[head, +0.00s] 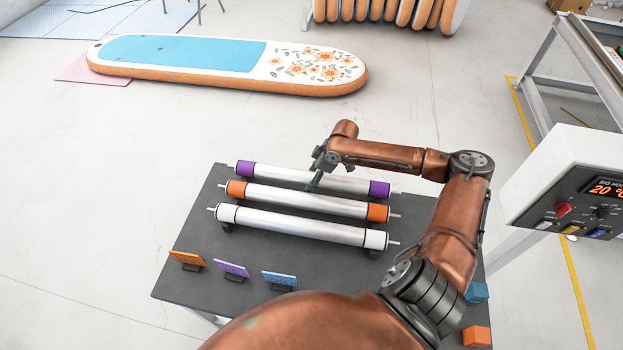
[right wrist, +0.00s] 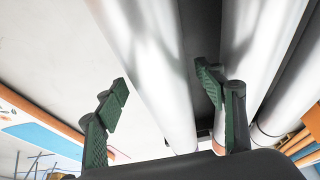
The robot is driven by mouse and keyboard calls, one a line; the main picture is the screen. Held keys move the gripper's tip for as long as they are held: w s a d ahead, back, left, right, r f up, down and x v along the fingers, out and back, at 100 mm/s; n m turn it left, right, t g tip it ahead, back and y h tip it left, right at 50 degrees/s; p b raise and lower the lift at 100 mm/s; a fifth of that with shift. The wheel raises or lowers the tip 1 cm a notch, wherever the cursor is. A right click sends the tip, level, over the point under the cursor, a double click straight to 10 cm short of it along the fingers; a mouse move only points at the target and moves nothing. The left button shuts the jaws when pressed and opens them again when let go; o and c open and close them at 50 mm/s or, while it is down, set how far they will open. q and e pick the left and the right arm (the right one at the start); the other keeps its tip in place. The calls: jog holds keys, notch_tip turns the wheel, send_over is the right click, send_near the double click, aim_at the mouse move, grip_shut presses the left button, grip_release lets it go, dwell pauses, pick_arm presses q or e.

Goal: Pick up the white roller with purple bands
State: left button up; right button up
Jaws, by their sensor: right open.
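The white roller with purple bands (head: 285,174) lies at the back of the dark table (head: 190,225), a purple band at each end. My right gripper (head: 316,173) is over its middle, with one finger reaching down between it and the orange-banded roller. In the right wrist view the right gripper (right wrist: 160,85) is open. Its fingers appear on either side of the nearest silver roller (right wrist: 160,75), one toward the floor and one over the gap between rollers. My left gripper is not in view.
The orange-banded roller (head: 300,201) and a white-banded roller (head: 300,228) lie parallel in front. Orange, purple and blue tags (head: 232,268) stand at the table's front left. A control box (head: 565,185) stands at right. A paddle board (head: 225,65) lies on the floor behind.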

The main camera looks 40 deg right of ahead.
jog(key=shift+w+f, duration=0.1)
jog(key=shift+w, duration=0.05)
jog(key=c, duration=1.7)
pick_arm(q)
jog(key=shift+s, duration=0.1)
pick_arm(e)
grip_shut()
